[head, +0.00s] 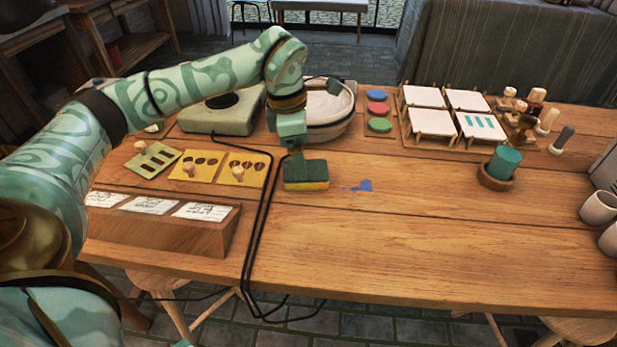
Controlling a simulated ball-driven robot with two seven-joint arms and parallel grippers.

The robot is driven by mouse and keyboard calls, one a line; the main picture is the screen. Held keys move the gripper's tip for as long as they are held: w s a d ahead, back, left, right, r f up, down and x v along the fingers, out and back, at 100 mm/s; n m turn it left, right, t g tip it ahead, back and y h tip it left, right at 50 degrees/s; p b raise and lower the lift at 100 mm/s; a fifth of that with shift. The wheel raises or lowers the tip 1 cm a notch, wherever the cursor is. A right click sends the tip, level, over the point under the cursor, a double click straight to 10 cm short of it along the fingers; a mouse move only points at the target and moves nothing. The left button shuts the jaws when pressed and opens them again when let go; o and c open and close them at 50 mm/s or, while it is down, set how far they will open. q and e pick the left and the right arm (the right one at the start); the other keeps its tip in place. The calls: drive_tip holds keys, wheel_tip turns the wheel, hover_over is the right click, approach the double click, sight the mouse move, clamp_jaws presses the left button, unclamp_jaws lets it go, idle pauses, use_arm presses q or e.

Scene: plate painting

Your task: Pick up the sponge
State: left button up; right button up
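The sponge (306,184), with a green top and a yellow-orange lower layer, rests on or just above the wooden table near a blue paint smear (360,186). My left gripper (297,157) points down right at the sponge's top, over its left part. Its fingers blend with the sponge's green, so I cannot tell whether they are open or shut on it. My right gripper is not in view.
Stencil plates (248,169) lie left of the sponge, and black cables hang close by. A white basin (328,108) stands behind. Paint discs (378,109), white tiles on racks (424,97) and a teal cylinder (505,161) stand right. The front-middle table is clear.

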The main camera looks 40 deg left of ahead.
use_arm(q)
drive_tip(key=f+b, duration=0.1)
drive_tip(key=f, duration=0.2)
drive_tip(key=f+b, duration=0.1)
drive_tip(key=f, duration=0.1)
drive_tip(key=shift+w+d+b, duration=0.3)
drive_tip(key=shift+d+b, duration=0.05)
drive_tip(key=shift+s+r, duration=0.1)
drive_tip(key=shift+r, duration=0.1)
drive_tip(key=c, duration=1.1)
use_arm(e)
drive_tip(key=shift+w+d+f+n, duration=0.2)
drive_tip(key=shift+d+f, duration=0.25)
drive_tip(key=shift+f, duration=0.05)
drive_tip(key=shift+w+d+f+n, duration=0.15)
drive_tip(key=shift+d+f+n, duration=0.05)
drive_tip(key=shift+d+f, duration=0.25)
use_arm(q)
drive_tip(key=shift+o, duration=0.2)
